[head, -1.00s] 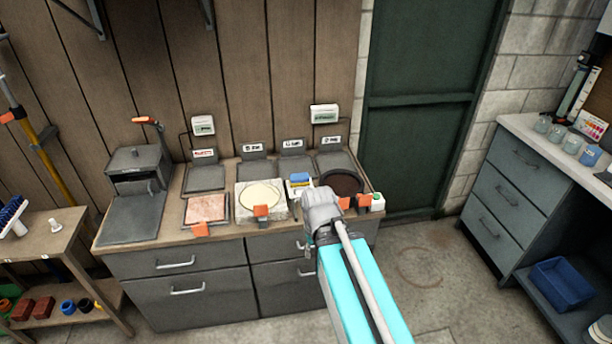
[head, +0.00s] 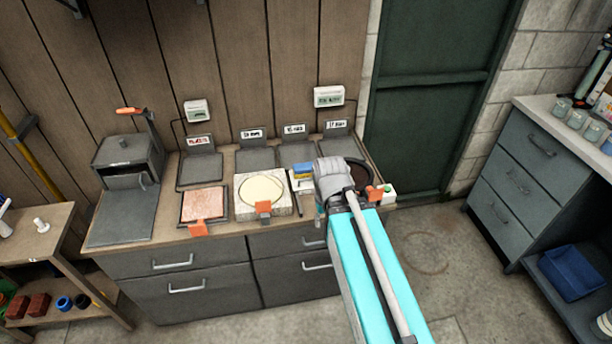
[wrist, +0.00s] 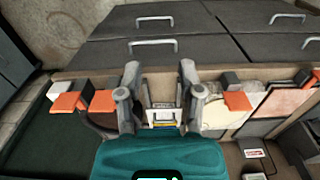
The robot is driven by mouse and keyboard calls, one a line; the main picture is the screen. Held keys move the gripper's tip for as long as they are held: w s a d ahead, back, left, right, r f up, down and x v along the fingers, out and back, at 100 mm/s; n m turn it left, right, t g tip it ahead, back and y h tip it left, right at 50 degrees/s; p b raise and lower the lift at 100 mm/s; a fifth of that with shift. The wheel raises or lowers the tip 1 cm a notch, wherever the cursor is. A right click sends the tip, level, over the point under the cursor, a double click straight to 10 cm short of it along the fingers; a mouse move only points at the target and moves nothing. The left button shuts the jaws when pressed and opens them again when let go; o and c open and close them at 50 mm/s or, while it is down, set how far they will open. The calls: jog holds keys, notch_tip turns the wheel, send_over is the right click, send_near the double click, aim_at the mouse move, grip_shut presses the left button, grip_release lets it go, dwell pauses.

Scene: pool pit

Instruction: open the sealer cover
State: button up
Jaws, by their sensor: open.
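I cannot tell for certain which item is the sealer cover. A grey box-shaped machine (head: 128,158) with an orange-tipped lever (head: 130,110) stands at the counter's left end. A dark round item (head: 354,172) lies at the right, partly behind my gripper, with an orange tab (head: 375,193) near it. My gripper (wrist: 160,76) is open and empty over the counter's front right part. Its fingertips are hidden in the head view.
A pink slab (head: 203,204) and a pale block with a cream disc (head: 262,190) sit on the counter. Grey drawers (head: 190,275) are below. A shelf (head: 35,235) stands left, another cabinet (head: 530,170) right. Open floor lies between the counter and that cabinet.

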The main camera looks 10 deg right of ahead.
jog(key=shift+w, duration=0.1)
notch_tip(320, 180, up, 3)
jog(key=n+t+p, duration=0.2)
jog(key=n+p, duration=0.1)
jog(key=n, duration=1.5)
send_over(305, 180)
jog(key=s, duration=0.3)
jog(key=shift+w+r, duration=0.1)
jog(key=shift+w, duration=0.05)
jog(key=shift+f+b, duration=0.25)
jog(key=shift+b, duration=0.05)
jog(key=w+f+b, duration=0.1)
jog(key=f+b, duration=0.7)
jog(key=w+f+b, duration=0.1)
jog(key=f+b, duration=0.4)
jog(key=shift+w, duration=0.35)
grip_shut()
